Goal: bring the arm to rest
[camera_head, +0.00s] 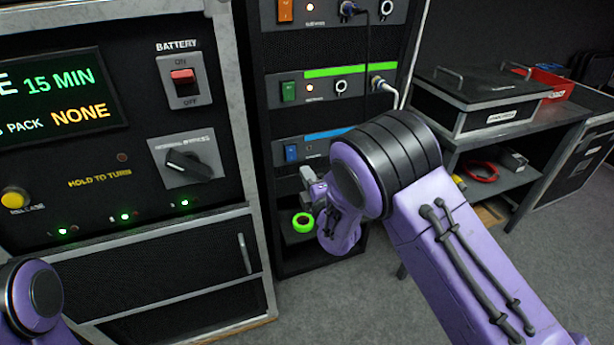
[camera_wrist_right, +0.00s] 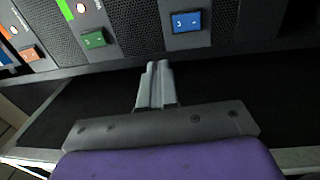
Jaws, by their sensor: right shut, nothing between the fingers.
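My right arm (camera_head: 450,245) is purple and reaches in from the lower right of the head view, with its elbow bent in front of the rack. My right gripper (camera_head: 308,176) is at the rack's lower front, small and partly hidden by my own forearm. In the right wrist view the gripper (camera_wrist_right: 156,68) is shut and empty, its grey fingers together below the blue switch (camera_wrist_right: 186,22) and the green switch (camera_wrist_right: 94,39). Part of my left arm (camera_head: 35,295) shows at the lower left. My left gripper is out of view.
The rack (camera_head: 330,55) holds rows with orange, green and blue switches. A bright green tape roll (camera_head: 303,222) lies on its low shelf. A control panel (camera_head: 120,150) stands left. A bench (camera_head: 545,120) at right carries a black case (camera_head: 480,95). The grey floor (camera_head: 350,305) is clear.

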